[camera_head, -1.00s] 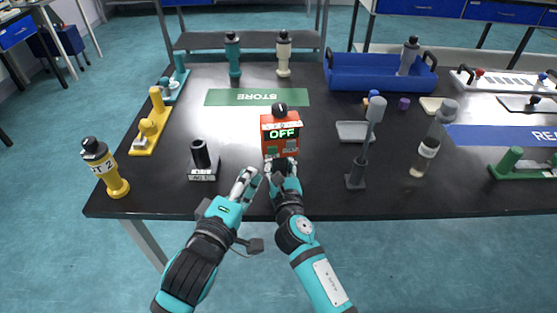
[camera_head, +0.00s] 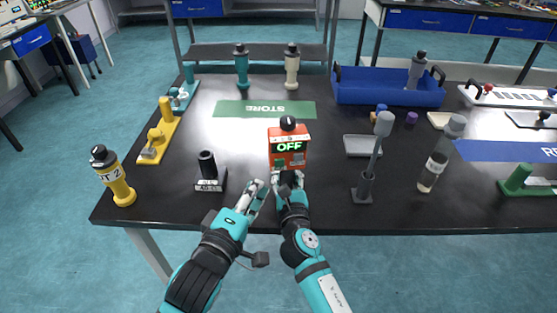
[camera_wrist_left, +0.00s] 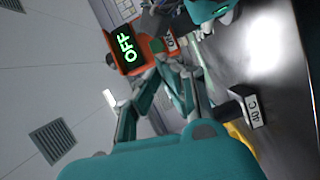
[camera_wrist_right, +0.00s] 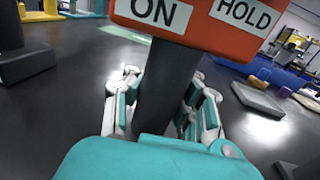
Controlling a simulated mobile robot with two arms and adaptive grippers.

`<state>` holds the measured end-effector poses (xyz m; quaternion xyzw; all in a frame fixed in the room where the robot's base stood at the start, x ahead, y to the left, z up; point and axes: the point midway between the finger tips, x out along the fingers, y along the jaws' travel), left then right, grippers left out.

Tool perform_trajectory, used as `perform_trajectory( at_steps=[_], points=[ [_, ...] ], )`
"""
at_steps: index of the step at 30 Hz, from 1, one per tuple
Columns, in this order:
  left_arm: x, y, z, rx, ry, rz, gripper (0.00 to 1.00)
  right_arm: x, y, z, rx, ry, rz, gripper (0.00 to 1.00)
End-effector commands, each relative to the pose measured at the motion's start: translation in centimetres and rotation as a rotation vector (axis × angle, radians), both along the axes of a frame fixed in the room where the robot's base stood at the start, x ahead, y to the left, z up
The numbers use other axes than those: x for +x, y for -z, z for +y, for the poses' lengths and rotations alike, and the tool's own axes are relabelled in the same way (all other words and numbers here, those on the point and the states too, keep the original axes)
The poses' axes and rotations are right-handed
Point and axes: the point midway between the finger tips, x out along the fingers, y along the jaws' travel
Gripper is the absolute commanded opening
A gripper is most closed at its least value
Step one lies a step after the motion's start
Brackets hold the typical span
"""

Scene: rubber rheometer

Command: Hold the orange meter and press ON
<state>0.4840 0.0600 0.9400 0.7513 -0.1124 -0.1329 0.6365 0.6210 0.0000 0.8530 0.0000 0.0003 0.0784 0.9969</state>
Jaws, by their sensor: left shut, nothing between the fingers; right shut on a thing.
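The orange meter (camera_head: 276,154) stands upright near the table's front edge, its lit screen reading OFF in green. It also shows tilted at the top of the left wrist view (camera_wrist_left: 144,44). In the right wrist view the underside of its orange body (camera_wrist_right: 200,30) shows an ON label and a HOLD label. My right gripper (camera_head: 290,180) is shut around its dark handle (camera_wrist_right: 168,95), below the body. My left gripper (camera_head: 261,185) is shut and empty, just lower left of the meter, apart from the labels as far as I can tell.
A dark holder labelled 40 C (camera_head: 209,172) stands left of my left gripper, with a yellow bottle (camera_head: 113,178) beyond it. The green STORE mat (camera_head: 240,108) behind is clear.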

Motion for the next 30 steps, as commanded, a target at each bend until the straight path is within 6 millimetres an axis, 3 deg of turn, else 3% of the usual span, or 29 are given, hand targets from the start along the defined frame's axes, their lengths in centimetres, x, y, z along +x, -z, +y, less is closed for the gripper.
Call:
perform_trajectory(
  at_steps=[16, 20, 25, 30],
  points=[
    [0.0, 0.0, 0.0, 0.002, 0.000, -0.002, 0.00, 0.0, -0.1, 0.0, 0.000, 0.000, -0.001, 0.00],
    [0.5, -0.5, 0.5, 0.078, -0.002, -0.068, 0.00, 0.0, -0.1, 0.0, 0.000, 0.000, -0.001, 0.00],
    [2.4, -2.9, 2.3, 0.482, -0.009, -0.412, 0.00, 0.0, -0.1, 0.0, 0.000, 0.000, -0.001, 0.00],
    [3.0, -5.1, 3.1, 1.145, -0.002, -0.953, 0.00, 0.0, -0.1, 0.0, 0.000, 0.000, -0.002, 0.00]
  ],
)
